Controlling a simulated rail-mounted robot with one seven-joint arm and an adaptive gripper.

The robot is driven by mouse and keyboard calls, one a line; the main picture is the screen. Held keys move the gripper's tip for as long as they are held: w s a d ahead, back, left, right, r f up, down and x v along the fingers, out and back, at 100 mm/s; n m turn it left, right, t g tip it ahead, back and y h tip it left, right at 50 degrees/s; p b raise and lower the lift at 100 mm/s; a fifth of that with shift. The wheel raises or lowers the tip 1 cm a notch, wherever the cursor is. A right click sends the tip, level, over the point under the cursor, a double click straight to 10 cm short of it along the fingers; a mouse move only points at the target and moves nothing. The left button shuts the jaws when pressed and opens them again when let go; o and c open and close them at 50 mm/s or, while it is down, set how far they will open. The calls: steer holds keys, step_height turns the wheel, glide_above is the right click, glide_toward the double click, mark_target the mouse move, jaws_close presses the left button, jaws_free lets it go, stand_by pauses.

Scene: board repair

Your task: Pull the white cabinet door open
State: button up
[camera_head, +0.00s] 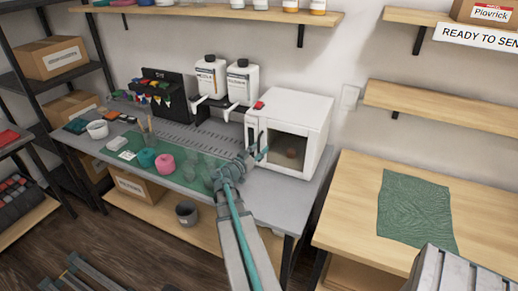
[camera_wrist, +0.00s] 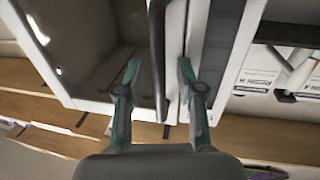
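The white cabinet (camera_head: 312,104) stands at the right end of the grey workbench. Its door (camera_head: 289,149) has a dark window with a reddish-brown thing behind it, and looks shut. In the wrist view, the door window (camera_wrist: 90,45) fills the upper left, and a dark upright bar handle (camera_wrist: 157,50) runs along the door's edge. My gripper (camera_head: 256,154) is at the left side of the cabinet front. In the wrist view, my gripper (camera_wrist: 158,68) has its fingers spread, one on each side of the handle, with gaps to both. Finger depth relative to the handle is unclear.
Two white dispenser bottles (camera_head: 240,83) stand left of the cabinet. A green mat (camera_head: 190,172) with a pink spool (camera_head: 165,163) and a teal spool lies on the bench. A wooden table (camera_head: 347,205) with a green sheet stands at right. The floor before the bench is partly clear.

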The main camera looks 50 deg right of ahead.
jaws_close()
stand_by(0.3)
steer(key=shift+f, duration=0.1)
